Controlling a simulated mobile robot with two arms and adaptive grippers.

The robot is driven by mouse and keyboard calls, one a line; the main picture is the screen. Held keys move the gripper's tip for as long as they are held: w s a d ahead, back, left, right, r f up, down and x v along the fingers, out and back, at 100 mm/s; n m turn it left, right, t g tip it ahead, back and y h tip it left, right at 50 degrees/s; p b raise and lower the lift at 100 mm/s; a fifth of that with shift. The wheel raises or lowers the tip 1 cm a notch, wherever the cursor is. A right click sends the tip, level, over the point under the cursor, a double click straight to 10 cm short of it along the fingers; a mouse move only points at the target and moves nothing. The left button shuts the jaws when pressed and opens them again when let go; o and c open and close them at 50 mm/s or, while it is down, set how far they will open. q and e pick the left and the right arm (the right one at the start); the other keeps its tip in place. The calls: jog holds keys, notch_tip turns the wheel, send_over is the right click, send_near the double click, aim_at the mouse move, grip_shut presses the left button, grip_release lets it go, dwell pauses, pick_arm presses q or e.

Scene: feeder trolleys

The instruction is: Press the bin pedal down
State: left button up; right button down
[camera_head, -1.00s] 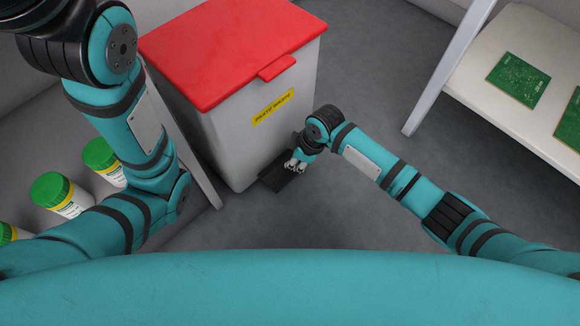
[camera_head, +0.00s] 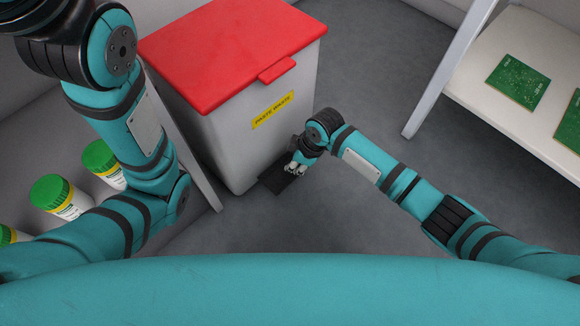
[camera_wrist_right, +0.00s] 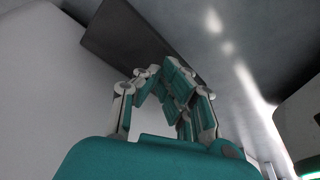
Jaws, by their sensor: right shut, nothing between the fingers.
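The bin (camera_head: 232,150) is pale grey with a red lid (camera_head: 235,45) and a yellow "PASTE WASTE" label (camera_head: 272,108). The lid looks closed. The black pedal (camera_head: 272,183) sticks out at the bin's foot, near the floor; it also shows as a dark plate in the right wrist view (camera_wrist_right: 115,40). My right gripper (camera_head: 291,170) is shut and empty, with its fingertips over the pedal's right part. In the right wrist view its fingers (camera_wrist_right: 165,80) overlap the pedal's edge; I cannot tell whether they touch it. My left gripper is out of view.
A trolley shelf at the left holds several white jars with green lids (camera_head: 50,191). At the right, a pale trolley shelf (camera_head: 480,85) carries green circuit boards (camera_head: 518,80). The grey floor (camera_head: 370,90) between bin and right trolley is clear.

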dwell(0.4)
jog(key=shift+f+b, duration=0.6)
jog(key=shift+f, duration=0.45)
jog(key=shift+f+b, duration=0.3)
jog(key=shift+f, duration=0.35)
jog(key=shift+f+b, duration=0.45)
jog(key=shift+f, duration=0.45)
